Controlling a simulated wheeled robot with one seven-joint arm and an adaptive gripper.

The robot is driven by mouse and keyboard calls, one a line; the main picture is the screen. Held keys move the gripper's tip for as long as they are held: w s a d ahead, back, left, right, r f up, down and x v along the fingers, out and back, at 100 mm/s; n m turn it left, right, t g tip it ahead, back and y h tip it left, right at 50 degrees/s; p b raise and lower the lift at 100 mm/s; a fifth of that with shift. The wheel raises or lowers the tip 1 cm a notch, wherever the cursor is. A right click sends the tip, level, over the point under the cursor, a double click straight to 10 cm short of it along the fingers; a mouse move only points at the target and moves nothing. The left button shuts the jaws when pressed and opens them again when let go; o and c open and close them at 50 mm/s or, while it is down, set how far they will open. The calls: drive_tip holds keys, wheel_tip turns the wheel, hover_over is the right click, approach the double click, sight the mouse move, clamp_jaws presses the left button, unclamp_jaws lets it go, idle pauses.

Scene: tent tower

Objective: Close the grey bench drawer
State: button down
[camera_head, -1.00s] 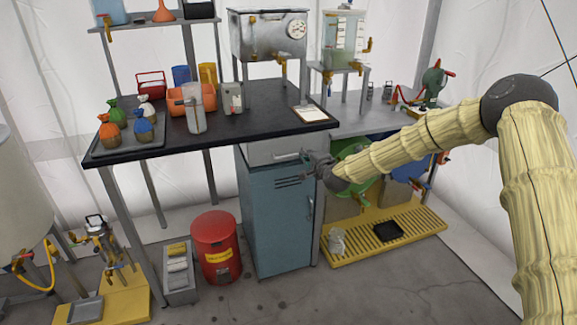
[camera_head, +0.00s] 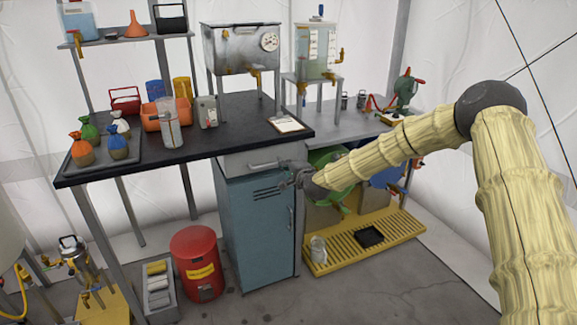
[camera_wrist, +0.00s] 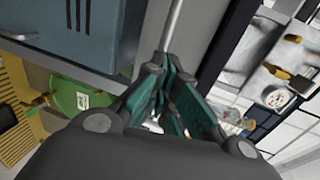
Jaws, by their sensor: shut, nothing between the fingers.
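The grey bench drawer (camera_head: 238,163) sits under the right part of the black bench top, above a blue-grey cabinet door, with a bar handle (camera_head: 266,164) across its front. I cannot tell how far it stands out. My gripper (camera_head: 287,180) is at the drawer's lower right corner, in front of the cabinet's top edge. In the wrist view my gripper's teal fingers (camera_wrist: 168,95) are shut and empty, close to the end of the handle bar (camera_wrist: 175,25). The grey drawer front (camera_wrist: 212,30) shows beside the bar. Contact is unclear.
The blue-grey cabinet (camera_head: 258,232) stands below the drawer. A red bin (camera_head: 197,262) is to its left. A green container (camera_head: 333,170) and a yellow slatted platform (camera_head: 392,240) are to its right. A clipboard (camera_head: 287,125) lies on the bench top above. Open floor lies in front.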

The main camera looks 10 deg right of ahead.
drive_tip(key=v, duration=1.2)
drive_tip(key=s+a+f+n+g+p, duration=0.3)
drive_tip(key=s+a+f+n+g, duration=0.1)
drive_tip(key=s+f, duration=0.8)
drive_tip(key=s+a+f+n+g+p, duration=0.3)
drive_tip(key=s+a+f+n+g, duration=0.1)
drive_tip(key=s+f, duration=0.8)
drive_tip(key=s+d+n+g+h+p, duration=0.1)
drive_tip(key=s+d+n+g+p, duration=0.1)
drive_tip(key=s, duration=0.9)
drive_tip(key=s+d+f+n+g+h+p, duration=0.1)
drive_tip(key=s+d+n+g+p, duration=0.1)
drive_tip(key=s, duration=1)
drive_tip(key=s+d+f+n+g+h+p, duration=0.1)
drive_tip(key=s+d+n+g, duration=0.2)
drive_tip(key=s, duration=0.9)
drive_tip(key=shift+d+p, duration=0.35)
drive_tip(key=shift+p, duration=0.05)
drive_tip(key=shift+f, duration=0.15)
